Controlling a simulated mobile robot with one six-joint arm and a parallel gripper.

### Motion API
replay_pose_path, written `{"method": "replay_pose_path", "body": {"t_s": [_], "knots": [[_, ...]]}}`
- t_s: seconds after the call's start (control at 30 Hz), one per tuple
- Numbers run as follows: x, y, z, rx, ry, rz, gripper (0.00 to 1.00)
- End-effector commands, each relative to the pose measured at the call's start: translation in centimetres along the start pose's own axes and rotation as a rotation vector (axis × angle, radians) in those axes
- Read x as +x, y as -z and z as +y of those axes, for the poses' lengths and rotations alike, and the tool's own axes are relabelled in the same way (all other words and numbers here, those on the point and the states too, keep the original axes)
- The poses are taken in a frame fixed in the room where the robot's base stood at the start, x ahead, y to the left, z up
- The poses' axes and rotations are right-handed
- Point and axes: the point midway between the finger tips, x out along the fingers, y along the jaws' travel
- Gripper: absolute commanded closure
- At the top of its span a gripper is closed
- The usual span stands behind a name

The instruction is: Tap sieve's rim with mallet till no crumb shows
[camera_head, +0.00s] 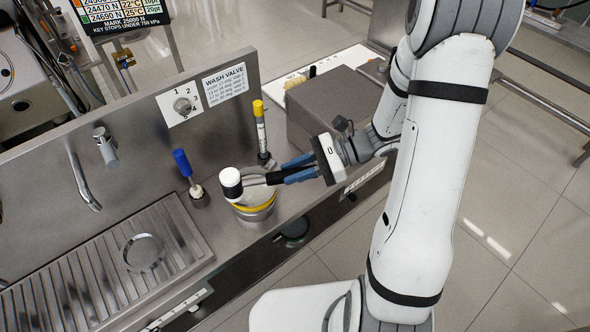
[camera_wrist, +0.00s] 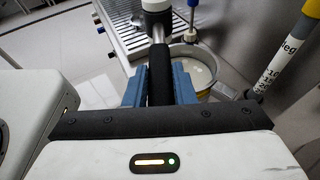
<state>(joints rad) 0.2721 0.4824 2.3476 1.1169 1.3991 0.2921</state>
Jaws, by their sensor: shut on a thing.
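The mallet has a white head with a black band (camera_head: 231,184) and a dark handle. My gripper (camera_head: 284,171) is shut on the handle, with its blue fingers on either side; the handle (camera_wrist: 159,75) runs away from me between them in the wrist view. The sieve (camera_head: 257,213) is a round metal vessel with a yellow band, standing on the steel counter. The mallet head is over its left rim in the head view; I cannot tell whether they touch. The sieve's pale inside (camera_wrist: 196,70) shows partly in the wrist view. Crumbs are too small to make out.
A blue-handled tool (camera_head: 182,163) stands left of the sieve, and a yellow-capped tube (camera_head: 260,130) behind it. A ribbed drainboard (camera_head: 90,262) lies left with a round ring (camera_head: 143,251) on it. A steel box (camera_head: 330,108) stands right. The wash valve panel (camera_head: 183,105) is behind.

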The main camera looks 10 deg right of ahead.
Motion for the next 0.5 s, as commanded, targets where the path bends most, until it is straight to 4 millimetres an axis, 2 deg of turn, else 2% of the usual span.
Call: {"method": "replay_pose_path", "body": {"t_s": [0.03,0.07,0.37,0.5], "knots": [[-0.5,-1.5,0.0,-0.001,0.0,-0.001,1.0],[-0.5,-1.7,0.0,-0.001,0.0,-0.001,1.0],[-0.5,-1.6,0.0,0.0,0.0,-0.002,1.0],[-0.8,-2.7,0.0,-0.001,0.0,-0.002,1.0]]}}
